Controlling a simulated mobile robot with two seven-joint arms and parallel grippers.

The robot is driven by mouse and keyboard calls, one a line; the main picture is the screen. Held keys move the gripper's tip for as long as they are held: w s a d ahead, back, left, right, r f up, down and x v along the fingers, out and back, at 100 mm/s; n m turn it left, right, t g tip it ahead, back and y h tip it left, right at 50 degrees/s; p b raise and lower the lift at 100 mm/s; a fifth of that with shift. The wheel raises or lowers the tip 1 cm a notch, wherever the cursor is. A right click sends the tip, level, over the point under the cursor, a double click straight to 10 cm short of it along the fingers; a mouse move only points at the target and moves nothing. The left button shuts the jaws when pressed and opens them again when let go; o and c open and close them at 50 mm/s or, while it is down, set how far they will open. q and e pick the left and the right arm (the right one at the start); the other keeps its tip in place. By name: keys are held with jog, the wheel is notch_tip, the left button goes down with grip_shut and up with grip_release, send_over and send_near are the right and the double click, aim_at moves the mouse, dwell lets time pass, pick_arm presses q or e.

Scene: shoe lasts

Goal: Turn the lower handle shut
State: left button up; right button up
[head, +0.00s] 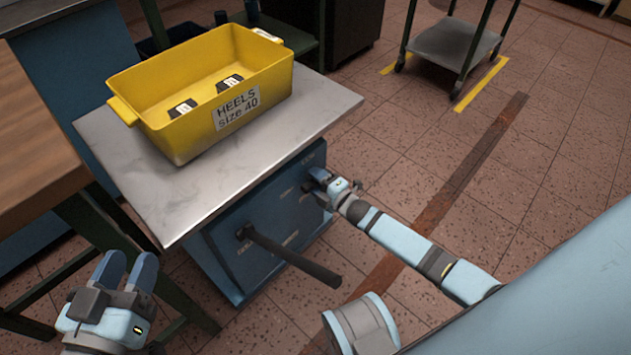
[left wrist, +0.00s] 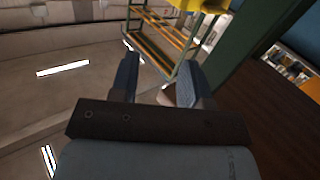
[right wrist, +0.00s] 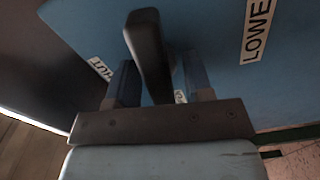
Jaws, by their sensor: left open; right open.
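My right gripper (head: 322,180) is open at the right part of the blue cabinet's front (head: 282,205). In the right wrist view a black handle (right wrist: 146,45) runs between its spread fingers; I cannot tell whether they touch it. A label reading "LOWE", cut off by the frame (right wrist: 257,30), is on the blue panel beside this handle. A partly hidden label (right wrist: 100,68) appears to end in "UT". A second long dark handle (head: 292,260) sticks out from the cabinet's left part. My left gripper (head: 128,264) is open and empty, left of the cabinet.
A yellow bin (head: 165,115) marked "HEELS size 40" stands on the metal top (head: 300,120) above the cabinet. A wooden bench (head: 35,150) is at the left. A wheeled cart (head: 455,45) stands at the back right. The tiled floor on the right is largely clear.

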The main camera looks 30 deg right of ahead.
grip_shut()
